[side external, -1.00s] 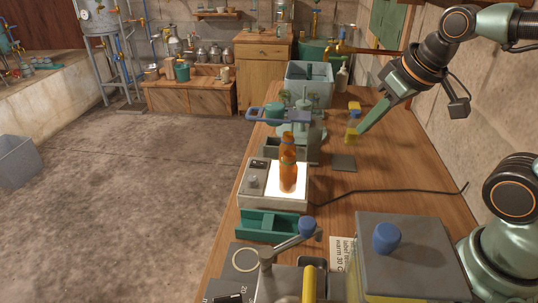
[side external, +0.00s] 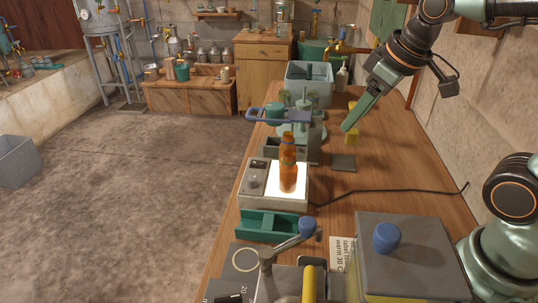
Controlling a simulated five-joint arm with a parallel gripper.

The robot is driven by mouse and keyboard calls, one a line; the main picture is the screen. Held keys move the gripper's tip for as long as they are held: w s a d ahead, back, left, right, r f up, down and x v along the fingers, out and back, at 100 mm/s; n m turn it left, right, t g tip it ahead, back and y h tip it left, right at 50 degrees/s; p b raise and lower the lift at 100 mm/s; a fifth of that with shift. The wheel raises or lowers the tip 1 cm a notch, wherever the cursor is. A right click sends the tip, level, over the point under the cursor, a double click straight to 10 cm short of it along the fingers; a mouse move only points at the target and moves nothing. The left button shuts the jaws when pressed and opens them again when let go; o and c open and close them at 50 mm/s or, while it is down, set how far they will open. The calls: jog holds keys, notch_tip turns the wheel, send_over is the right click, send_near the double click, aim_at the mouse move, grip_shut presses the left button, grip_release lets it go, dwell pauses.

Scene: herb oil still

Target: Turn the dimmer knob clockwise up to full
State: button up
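The dimmer knob (side external: 253,182) is a small grey knob on the left part of a light box (side external: 272,200). The box's panel glows bright white, and an amber bottle (side external: 288,176) stands upright on it. My gripper (side external: 346,128) is in the air over the bench, behind and to the right of the light box, well apart from the knob. Its fingers point down and left and overlap in this view, so their opening cannot be told. The knob's pointer mark is too small to read.
A blue ring-ended holder (side external: 278,116) stands behind the bottle. A yellow object (side external: 351,136) is partly behind my fingers. A green tray (side external: 268,225) and a grey box with a blue knob (side external: 405,250) are nearer. A black cable (side external: 400,191) crosses the clear wood at right.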

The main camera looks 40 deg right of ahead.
jog(key=w+a+r+n+g, duration=0.1)
jog(key=w+a+n+g, duration=0.15)
jog(key=w+n, duration=0.35)
jog(key=n+g, duration=0.3)
jog(key=n, duration=1.5)
send_over(252, 178)
notch_tip(252, 178, down, 10)
notch_tip(252, 178, down, 12)
jog(key=shift+w+r, duration=0.1)
grip_shut()
